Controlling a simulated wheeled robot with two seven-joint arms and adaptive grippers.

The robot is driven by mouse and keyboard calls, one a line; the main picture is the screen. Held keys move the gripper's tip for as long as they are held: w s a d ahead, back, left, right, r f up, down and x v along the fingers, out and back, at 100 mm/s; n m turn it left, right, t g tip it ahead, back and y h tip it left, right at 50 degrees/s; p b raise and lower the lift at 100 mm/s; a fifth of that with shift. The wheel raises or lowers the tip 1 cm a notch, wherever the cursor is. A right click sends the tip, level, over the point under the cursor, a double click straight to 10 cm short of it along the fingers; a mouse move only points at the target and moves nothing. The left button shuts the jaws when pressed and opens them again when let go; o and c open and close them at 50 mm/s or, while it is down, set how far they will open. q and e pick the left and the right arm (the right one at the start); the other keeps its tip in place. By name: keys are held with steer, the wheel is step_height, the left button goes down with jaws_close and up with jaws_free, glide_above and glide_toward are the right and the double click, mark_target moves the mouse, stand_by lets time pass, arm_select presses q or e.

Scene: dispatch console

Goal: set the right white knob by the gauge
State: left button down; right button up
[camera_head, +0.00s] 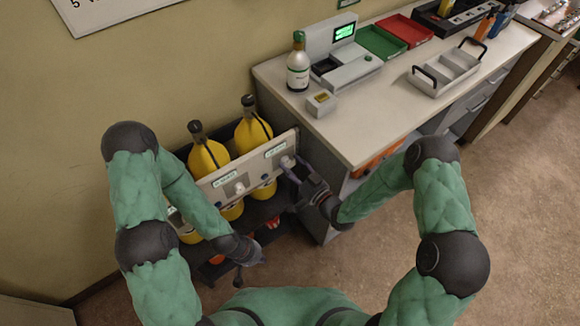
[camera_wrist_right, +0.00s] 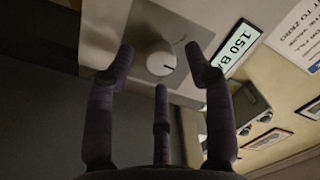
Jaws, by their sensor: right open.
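The right white knob (camera_head: 286,161) sits on a pale panel (camera_head: 207,190) in front of the yellow cylinders. In the right wrist view the round knob (camera_wrist_right: 160,60) has a dark mark on its lower right side. The gauge (camera_wrist_right: 236,48) beside it reads "1.50 B", with the rest cut off; its display (camera_head: 275,150) is too small to read in the head view. My right gripper (camera_wrist_right: 158,75) is open around the front of the knob, with no clear contact. A left white knob (camera_head: 240,188) is on the same panel. My left gripper (camera_head: 240,276) hangs low before the rack, its fingers unclear.
Two yellow cylinders (camera_head: 208,155) stand behind the panel in a dark rack. The desk (camera_head: 400,118) to the right bears a bottle (camera_head: 298,68), a device with a green display (camera_head: 344,32) and a grey tray (camera_head: 447,74). Open floor lies at the lower right.

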steer(key=shift+w+a, duration=0.35)
steer(key=shift+w, duration=0.1)
jaws_close()
steer(key=shift+m, duration=0.4)
steer(key=m, duration=0.5)
steer(key=shift+s+m, duration=0.1)
steer(key=shift+m, duration=0.2)
steer(key=m+p, duration=0.1)
steer(key=m, duration=0.4)
steer(key=shift+f+m+t, duration=0.1)
steer(key=shift+m+t, duration=0.3)
